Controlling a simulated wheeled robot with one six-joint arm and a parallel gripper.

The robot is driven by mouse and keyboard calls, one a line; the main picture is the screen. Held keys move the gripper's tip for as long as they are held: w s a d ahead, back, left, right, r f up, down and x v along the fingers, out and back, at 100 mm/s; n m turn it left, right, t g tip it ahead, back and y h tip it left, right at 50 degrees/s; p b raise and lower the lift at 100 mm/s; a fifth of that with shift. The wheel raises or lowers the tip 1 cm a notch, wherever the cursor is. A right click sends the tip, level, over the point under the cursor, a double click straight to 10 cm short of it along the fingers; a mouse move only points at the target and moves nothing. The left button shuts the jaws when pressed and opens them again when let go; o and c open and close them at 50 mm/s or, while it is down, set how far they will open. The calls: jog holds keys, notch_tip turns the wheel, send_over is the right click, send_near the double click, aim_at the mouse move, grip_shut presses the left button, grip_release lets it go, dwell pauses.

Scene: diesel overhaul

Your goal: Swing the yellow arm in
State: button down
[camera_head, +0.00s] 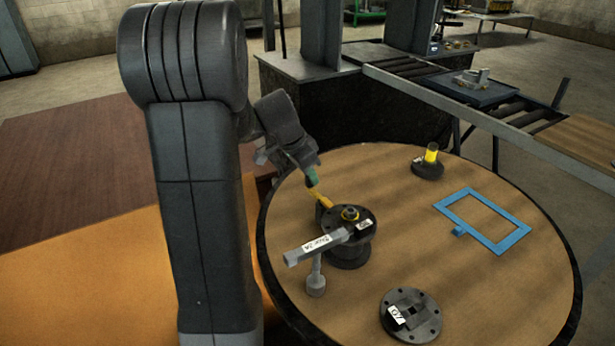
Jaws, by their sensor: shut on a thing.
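The yellow arm (321,197) is a short slanted bar with a green section at its upper end. Its lower end meets a dark round fixture (350,252) on the round wooden table. My gripper (309,166) is at the upper left of the fixture and is shut on the yellow arm at its green end. The fingertips are small and partly hidden by the wrist. A grey bar with a white label (318,243) sticks out from the fixture to the left, above a small grey post (316,278).
The round table (480,290) also holds a dark flanged disc (411,315), a blue rectangular frame (485,220) and a dark base with a yellow cylinder (431,154). A roller conveyor (400,75) stands behind. The table's right side has free room.

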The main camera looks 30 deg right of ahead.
dwell(0.4)
jog(key=c, duration=1.3)
grip_release()
jog(key=p+v, duration=0.2)
jog(key=v, duration=1.1)
jog(key=shift+r, duration=0.4)
jog(key=b+x, duration=0.2)
jog(key=x, duration=1.2)
jog(key=shift+a, duration=0.15)
